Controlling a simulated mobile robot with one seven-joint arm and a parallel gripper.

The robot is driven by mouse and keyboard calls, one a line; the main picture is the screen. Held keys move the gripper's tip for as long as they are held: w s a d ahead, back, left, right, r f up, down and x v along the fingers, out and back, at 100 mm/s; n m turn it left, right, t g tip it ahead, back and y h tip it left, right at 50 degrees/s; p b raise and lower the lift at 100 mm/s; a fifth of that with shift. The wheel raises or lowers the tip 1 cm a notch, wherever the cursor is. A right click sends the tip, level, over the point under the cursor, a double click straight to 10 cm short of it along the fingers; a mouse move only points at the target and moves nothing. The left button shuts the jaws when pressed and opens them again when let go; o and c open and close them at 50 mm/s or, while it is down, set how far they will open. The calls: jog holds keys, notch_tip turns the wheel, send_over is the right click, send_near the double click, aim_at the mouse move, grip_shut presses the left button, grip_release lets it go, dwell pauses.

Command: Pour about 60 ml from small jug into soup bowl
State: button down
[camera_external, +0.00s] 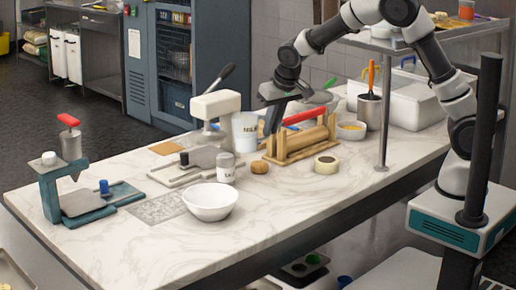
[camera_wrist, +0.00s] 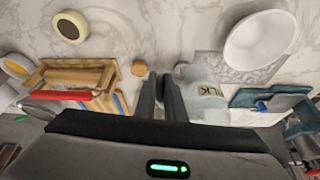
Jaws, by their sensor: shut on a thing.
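In the wrist view, the jug (camera_wrist: 206,98) shows just right of my fingers (camera_wrist: 161,92). The white soup bowl (camera_external: 210,203) stands upright near the front counter edge, apart from the jug. It also shows at the upper right of the wrist view (camera_wrist: 262,38).
A salt shaker (camera_external: 225,168) stands between jug and bowl. A round brown item (camera_external: 259,167), a wooden rack (camera_external: 283,152) and a tape roll (camera_external: 326,165) lie to the right. A white press (camera_external: 215,104) stands behind left. A teal press (camera_external: 56,192) is far left. Front-right counter is clear.

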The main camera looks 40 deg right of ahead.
jog(key=s+a+m+g+h+p, duration=0.1)
jog(key=s+a+m+p, duration=0.2)
jog(key=a, duration=1.3)
jog(key=s+a+m+h+p, duration=0.1)
jog(key=s+a+m, duration=0.3)
jog(key=a, duration=1.1)
jog(key=shift+n, duration=0.7)
jog(key=f, duration=0.8)
jog(key=s+f, duration=0.1)
jog(key=f, duration=0.4)
jog(key=shift+d+r, duration=0.1)
